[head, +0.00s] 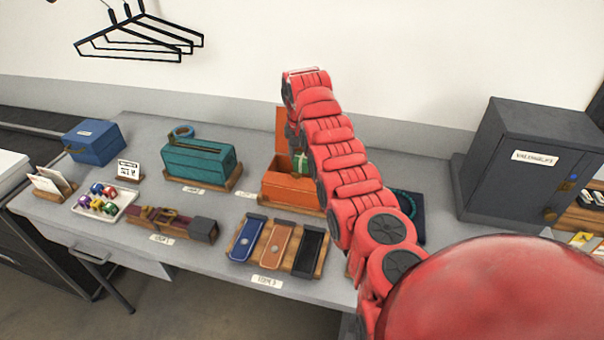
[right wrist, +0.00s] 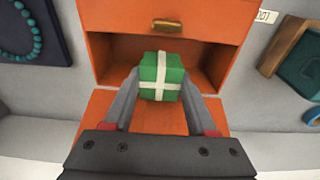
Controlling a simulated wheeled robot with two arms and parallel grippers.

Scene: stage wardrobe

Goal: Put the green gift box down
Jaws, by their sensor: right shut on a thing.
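The green gift box (right wrist: 160,77) with a white ribbon cross is between the fingers of my right gripper (right wrist: 158,92) in the right wrist view. The gripper is shut on it. My left gripper is not in view.
A teal box (head: 200,162) stands left of the orange box. A tray (head: 245,262) with several phone-like cases lies in front. A dark safe (head: 525,165) stands right, and a dark necklace stand (right wrist: 30,35) is near. A blue box (head: 93,143) is far left.

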